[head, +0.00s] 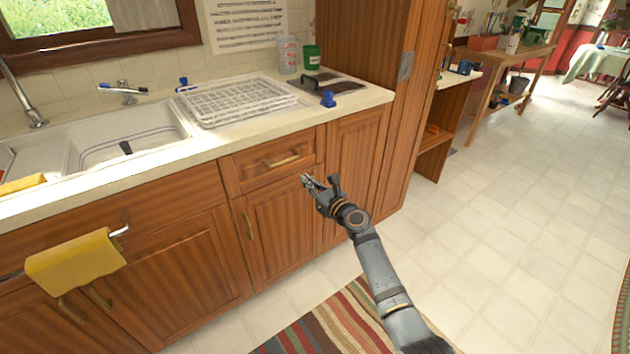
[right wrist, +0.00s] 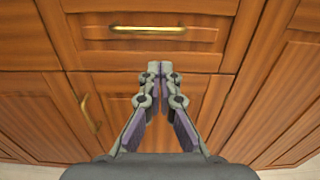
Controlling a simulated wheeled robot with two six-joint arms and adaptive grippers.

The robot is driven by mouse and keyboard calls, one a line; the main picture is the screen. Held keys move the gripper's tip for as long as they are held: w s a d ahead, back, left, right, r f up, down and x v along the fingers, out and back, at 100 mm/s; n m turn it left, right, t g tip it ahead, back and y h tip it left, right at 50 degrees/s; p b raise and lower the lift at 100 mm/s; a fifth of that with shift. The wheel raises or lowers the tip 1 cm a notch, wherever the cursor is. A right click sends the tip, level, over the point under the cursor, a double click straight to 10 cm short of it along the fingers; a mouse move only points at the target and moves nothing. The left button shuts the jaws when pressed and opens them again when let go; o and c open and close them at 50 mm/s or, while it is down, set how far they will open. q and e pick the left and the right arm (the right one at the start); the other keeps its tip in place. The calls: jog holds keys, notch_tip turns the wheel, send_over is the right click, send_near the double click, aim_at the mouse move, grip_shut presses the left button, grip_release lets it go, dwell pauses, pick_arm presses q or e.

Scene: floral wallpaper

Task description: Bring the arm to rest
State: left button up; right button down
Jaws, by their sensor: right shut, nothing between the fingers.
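My right arm reaches up from the bottom of the head view, and its gripper (head: 309,181) is in front of the wooden cabinet (head: 283,227), just below a drawer (head: 272,162). In the right wrist view the right gripper (right wrist: 160,68) has its fingertips together with nothing between them. The drawer's brass handle (right wrist: 148,29) lies beyond the fingertips, apart from them, and the drawer is closed. My left gripper is in neither view.
The counter (head: 365,97) above holds a white dish rack (head: 238,101), a green cup (head: 312,58) and a blue object (head: 328,99). A sink (head: 120,140) is at the left. A yellow towel (head: 75,263) hangs on the cabinet front. A striped rug (head: 335,325) lies below. Tiled floor (head: 510,230) is clear at right.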

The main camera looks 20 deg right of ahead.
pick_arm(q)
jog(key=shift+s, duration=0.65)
pick_arm(e)
jog(key=v, duration=0.2)
jog(key=shift+s+d, duration=0.15)
jog(key=shift+s, duration=0.15)
